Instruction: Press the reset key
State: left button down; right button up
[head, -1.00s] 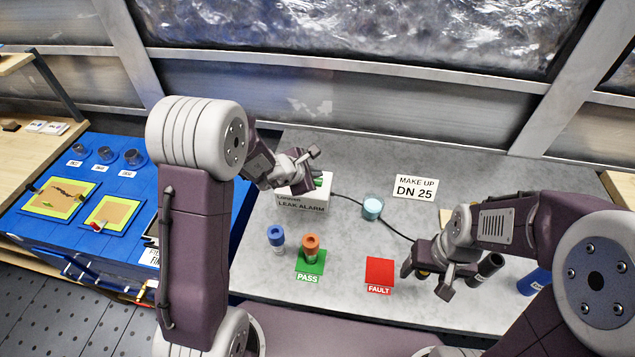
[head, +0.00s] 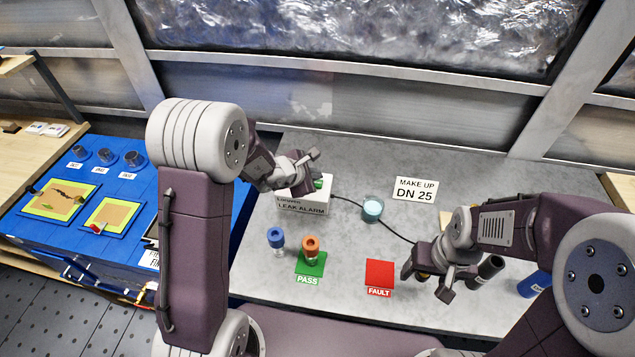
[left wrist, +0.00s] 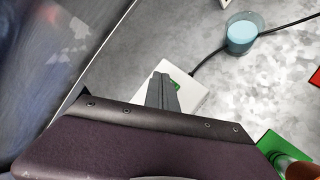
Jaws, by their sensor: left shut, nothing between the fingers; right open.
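The leak alarm box (head: 304,204) is a small white box with a "LEAK ALARM" label on its front. It stands at the back left of the grey table, and a green key (head: 318,183) shows on its top. My left gripper (head: 308,168) is shut and empty, right over the box, and hides part of its top. In the left wrist view the shut fingers (left wrist: 161,92) overlap the white box top (left wrist: 188,98), with a bit of green beside them. I cannot tell whether they touch the key. My right gripper (head: 426,282) is open near the front right of the table.
A blue-topped fitting (head: 276,237) and an orange fitting (head: 310,246) stand near the green PASS pad (head: 309,267). A red FAULT pad (head: 380,272), a cup of light blue liquid (head: 372,210) and a "MAKE UP DN 25" sign (head: 415,189) are right of them. A dark cable runs from the box.

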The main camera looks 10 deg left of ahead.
pick_arm(q)
jog(key=shift+f, duration=0.1)
pick_arm(e)
jog(key=shift+f, duration=0.15)
dwell(0.5)
pick_arm(q)
jog(key=shift+f+b, duration=0.3)
jog(key=shift+b, duration=0.45)
pick_arm(e)
jog(key=shift+f, duration=0.6)
pick_arm(q)
jog(key=shift+f+b, duration=0.45)
jog(key=shift+b, duration=0.15)
pick_arm(e)
jog(key=shift+f, duration=0.65)
pick_arm(q)
jog(key=shift+r+p, duration=0.55)
jog(key=shift+r, duration=0.3)
pick_arm(e)
jog(key=shift+r, duration=0.55)
pick_arm(q)
notch_tip(320, 180, up, 5)
jog(key=p, duration=0.4)
jog(key=shift+r, duration=0.1)
pick_arm(e)
notch_tip(320, 180, up, 4)
jog(key=shift+f, duration=0.1)
